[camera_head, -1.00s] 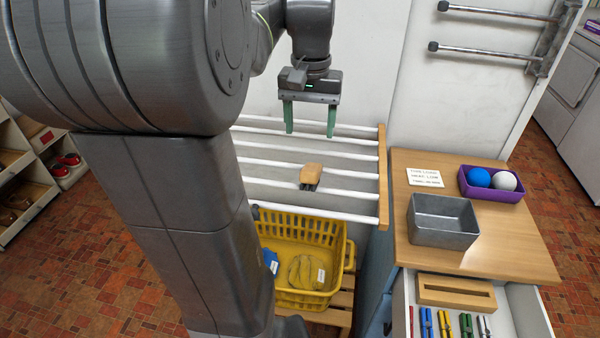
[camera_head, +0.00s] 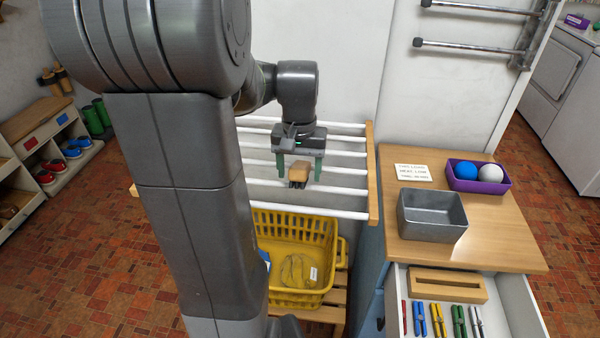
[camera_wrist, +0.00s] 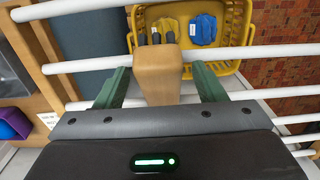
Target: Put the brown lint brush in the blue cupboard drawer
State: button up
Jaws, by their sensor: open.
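The brown lint brush (camera_head: 299,171), a wooden block with dark bristles at one end, lies on the white bars of the drying rack (camera_head: 371,180). My gripper (camera_head: 299,176) is open over it, with green fingers pointing down. In the wrist view the brush (camera_wrist: 158,75) shows between the two fingers, with a gap on each side. I cannot tell whether the fingertips reach down to its level. The blue cupboard (camera_head: 371,278) with a wooden top stands right of the rack. Its top drawer (camera_head: 527,312) is pulled open and holds several coloured pegs and a slotted wooden block (camera_head: 448,284).
On the cupboard top are a grey metal bin (camera_head: 432,218), a purple tray (camera_head: 480,180) with two balls, and a paper note (camera_head: 412,172). A yellow basket (camera_head: 338,257) stands below the rack. Metal rails (camera_head: 470,48) stick out from the wall at upper right.

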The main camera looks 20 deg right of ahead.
aim_at(299, 166)
jog(key=c, duration=1.2)
notch_tip(299, 166, up, 10)
jog(key=shift+w, duration=0.1)
